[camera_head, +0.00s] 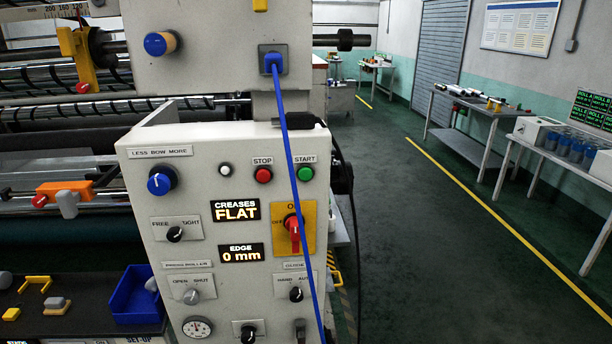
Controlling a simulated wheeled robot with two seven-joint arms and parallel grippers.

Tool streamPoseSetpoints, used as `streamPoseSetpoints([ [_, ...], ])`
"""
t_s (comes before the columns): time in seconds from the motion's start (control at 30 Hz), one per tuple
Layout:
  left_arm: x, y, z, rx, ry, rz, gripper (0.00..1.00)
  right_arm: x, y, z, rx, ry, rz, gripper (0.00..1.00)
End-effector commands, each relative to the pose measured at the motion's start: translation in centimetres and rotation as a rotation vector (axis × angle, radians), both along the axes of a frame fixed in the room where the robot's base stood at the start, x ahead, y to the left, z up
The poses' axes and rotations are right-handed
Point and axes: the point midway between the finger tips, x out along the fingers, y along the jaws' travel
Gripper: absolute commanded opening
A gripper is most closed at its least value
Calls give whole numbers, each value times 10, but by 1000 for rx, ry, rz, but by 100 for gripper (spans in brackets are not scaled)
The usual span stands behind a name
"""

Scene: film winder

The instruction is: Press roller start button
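The green START button (305,173) sits at the upper right of the light grey control panel (190,245), under a START label. A blue cable hangs down just left of it and does not cover it. The red STOP button (263,174) is to its left, with a small white button (225,169) further left. The display (236,210) reads CREASES FLAT, and the display below it (241,253) reads EDGE 0 mm. Neither of my grippers is in view.
The blue cable (291,150) runs from a socket down across the panel. A red rotary switch (293,233) on a yellow plate and a blue knob (161,180) stick out. A blue bin (136,296) stands at lower left. The floor (440,230) at right is clear.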

Motion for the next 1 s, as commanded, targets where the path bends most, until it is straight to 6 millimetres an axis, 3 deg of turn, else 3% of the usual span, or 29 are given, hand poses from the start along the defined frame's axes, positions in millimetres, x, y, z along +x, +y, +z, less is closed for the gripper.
streamPoseSetpoints([
  [1.0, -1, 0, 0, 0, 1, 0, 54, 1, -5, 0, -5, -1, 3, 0],
])
